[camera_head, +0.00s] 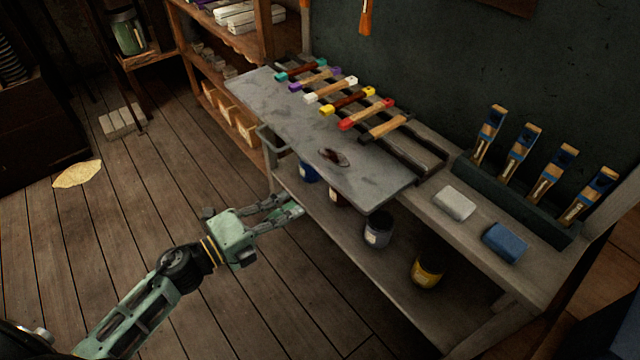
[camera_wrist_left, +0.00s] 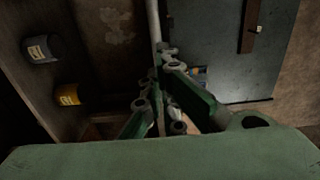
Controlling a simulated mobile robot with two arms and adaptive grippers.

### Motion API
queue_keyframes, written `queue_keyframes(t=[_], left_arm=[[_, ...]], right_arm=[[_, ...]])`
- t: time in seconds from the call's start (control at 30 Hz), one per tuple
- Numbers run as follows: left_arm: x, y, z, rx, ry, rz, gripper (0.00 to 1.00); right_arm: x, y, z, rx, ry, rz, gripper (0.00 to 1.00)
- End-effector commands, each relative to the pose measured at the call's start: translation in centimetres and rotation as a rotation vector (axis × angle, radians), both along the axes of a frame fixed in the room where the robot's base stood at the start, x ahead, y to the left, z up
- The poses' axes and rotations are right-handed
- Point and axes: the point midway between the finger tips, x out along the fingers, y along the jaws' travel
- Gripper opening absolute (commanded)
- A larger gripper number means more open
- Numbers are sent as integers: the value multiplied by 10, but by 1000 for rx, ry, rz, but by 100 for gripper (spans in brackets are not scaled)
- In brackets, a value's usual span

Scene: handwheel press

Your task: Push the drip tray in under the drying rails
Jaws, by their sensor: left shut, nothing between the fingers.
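The drip tray (camera_head: 290,113) is a flat grey sheet with a dark brown stain, lying along the front of the bench and jutting past its front edge. A grey loop handle (camera_head: 268,146) is on its front side. The dark drying rails (camera_head: 420,158) lie behind it on the bench top and carry several tools with coloured ends. My left gripper (camera_head: 297,203) is shut and empty, in front of the bench and lower in the picture than the tray's front edge. Its fingers also show in the left wrist view (camera_wrist_left: 170,95). My right gripper is not in view.
The lower shelf holds a grey can (camera_head: 378,231), a yellow can (camera_head: 428,270) and other cans. A white block (camera_head: 454,203), a blue block (camera_head: 505,243) and a rack of upright tools (camera_head: 520,200) occupy the bench's right end. Wooden floor left of the bench is mostly open.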

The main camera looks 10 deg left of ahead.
Motion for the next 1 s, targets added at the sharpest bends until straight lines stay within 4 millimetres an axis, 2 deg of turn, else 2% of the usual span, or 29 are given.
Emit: queue_keyframes(t=[0.2, 0.5, 1.0], left_arm=[[36, -27, 4, -3, -2, 2, 0], [70, -54, 2, -3, 1, 2, 0], [76, -59, 0, -2, 2, 2, 0]], right_arm=[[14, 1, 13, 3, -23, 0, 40], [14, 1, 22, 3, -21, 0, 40], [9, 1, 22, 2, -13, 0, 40]])
